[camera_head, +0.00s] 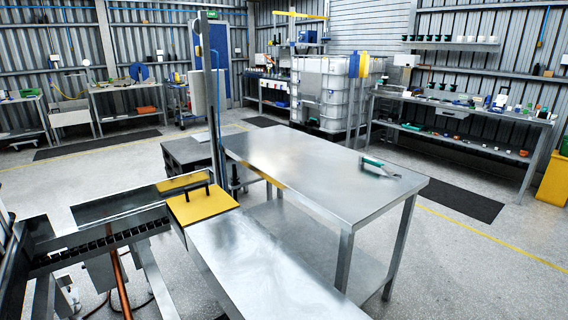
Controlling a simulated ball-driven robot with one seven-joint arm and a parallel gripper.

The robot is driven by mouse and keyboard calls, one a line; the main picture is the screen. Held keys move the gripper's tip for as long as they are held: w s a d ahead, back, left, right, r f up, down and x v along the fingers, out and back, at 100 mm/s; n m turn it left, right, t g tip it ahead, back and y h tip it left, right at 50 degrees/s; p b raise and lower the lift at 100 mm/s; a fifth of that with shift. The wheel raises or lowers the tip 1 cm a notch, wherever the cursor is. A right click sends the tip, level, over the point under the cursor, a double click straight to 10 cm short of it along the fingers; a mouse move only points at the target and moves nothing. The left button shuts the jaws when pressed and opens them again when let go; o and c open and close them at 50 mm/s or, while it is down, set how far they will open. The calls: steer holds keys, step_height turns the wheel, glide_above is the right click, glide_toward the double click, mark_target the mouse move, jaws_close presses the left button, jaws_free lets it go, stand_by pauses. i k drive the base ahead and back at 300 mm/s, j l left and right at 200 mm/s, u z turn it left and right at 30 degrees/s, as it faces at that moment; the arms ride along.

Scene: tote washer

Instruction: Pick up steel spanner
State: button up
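A steel table (300,176) stands in the middle of the camera_head view. Near its far right end lies a small tool with a green part (373,162) and a grey, dark-edged part. It is too small to tell whether this is the steel spanner. I cannot make out a steel spanner for certain anywhere else in view. My gripper is not in view, so its relation to the table is not shown.
A steel bench surface (262,268) and a yellow block (201,204) with a black handle fill the near left. Laden workbenches (460,108) line the walls. A caged white tank (322,92) stands behind the table.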

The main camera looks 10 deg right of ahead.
mark_target(362, 159)
steer(key=i+l, duration=0.35)
steer(key=l, duration=0.15)
steer(key=i+l, duration=0.3)
steer(key=l, duration=0.2)
steer(key=i+l, duration=0.35)
steer(key=l, duration=0.2)
steer(key=i+l, duration=0.35)
steer(key=l, duration=0.15)
steer(key=i+l+u, duration=0.2)
steer(key=i+l, duration=0.15)
steer(key=l, duration=0.3)
steer(key=i+l+u, duration=0.1)
steer(key=l, duration=0.25)
steer(key=i+l+u, duration=0.1)
steer(key=i+l, duration=0.15)
steer(key=i+l+u, duration=0.1)
steer(key=l, duration=0.35)
